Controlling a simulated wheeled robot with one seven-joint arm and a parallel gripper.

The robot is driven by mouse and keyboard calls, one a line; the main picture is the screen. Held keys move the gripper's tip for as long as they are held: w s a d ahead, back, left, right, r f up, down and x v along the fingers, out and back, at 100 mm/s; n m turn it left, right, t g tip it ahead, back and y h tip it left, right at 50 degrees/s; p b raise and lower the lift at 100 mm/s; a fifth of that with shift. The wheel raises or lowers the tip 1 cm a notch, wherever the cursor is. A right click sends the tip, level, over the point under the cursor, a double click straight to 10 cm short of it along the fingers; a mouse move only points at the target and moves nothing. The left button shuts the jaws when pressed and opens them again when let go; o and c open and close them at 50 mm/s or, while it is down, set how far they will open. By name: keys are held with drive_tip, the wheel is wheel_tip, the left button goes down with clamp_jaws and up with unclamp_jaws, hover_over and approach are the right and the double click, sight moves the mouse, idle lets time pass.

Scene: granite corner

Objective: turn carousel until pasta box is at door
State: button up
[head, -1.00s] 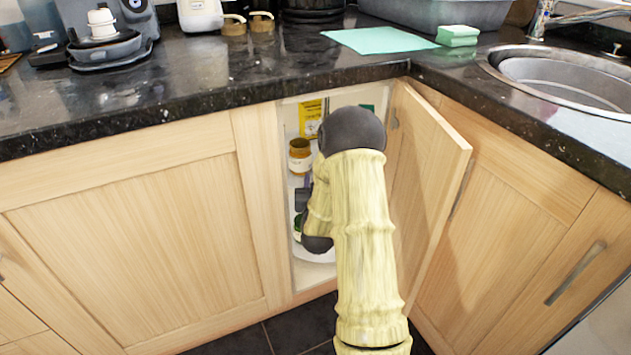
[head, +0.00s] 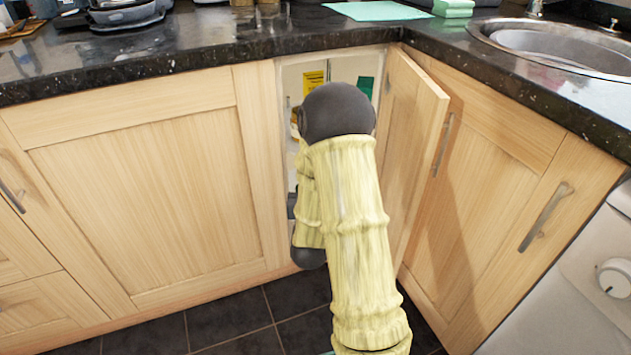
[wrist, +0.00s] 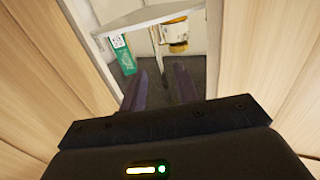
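My gripper (wrist: 160,70) is open and empty, its two dark fingers apart, pointing into the corner cabinet opening. In the wrist view a white carousel shelf (wrist: 150,16) spans the opening beyond the fingers. A green box (wrist: 122,54) and a jar with an orange-yellow band (wrist: 177,35) show near it, ahead of the fingertips and apart from them. In the head view a yellow box (head: 313,81) and a green box (head: 365,87) show inside the cabinet. I cannot tell which box is the pasta box. My arm hides most of the carousel and the fingers there.
The cabinet door (head: 413,150) stands open on the right of the opening. A fixed wood panel (head: 150,190) borders the left. The granite worktop (head: 225,50) overhangs above. Dark tiled floor (head: 235,320) is clear below.

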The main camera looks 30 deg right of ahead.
drive_tip(key=shift+s+a, duration=0.1)
drive_tip(key=shift+s, duration=0.1)
drive_tip(key=shift+w, duration=0.1)
drive_tip(key=c, duration=0.5)
drive_tip(key=shift+w+d, duration=0.15)
drive_tip(key=shift+d, duration=0.2)
clamp_jaws()
drive_tip(key=w+d+m+g+y+p, duration=0.2)
drive_tip(key=w+d+m+g, duration=0.15)
drive_tip(key=d+g, duration=0.45)
wheel_tip(320, 180, up, 8)
drive_tip(key=s+d+m+y+p, duration=0.1)
drive_tip(key=y, duration=0.4)
drive_tip(key=shift+s+d+r+p, duration=0.15)
drive_tip(key=shift+s+d+p, duration=0.05)
drive_tip(key=shift+d+p, duration=0.2)
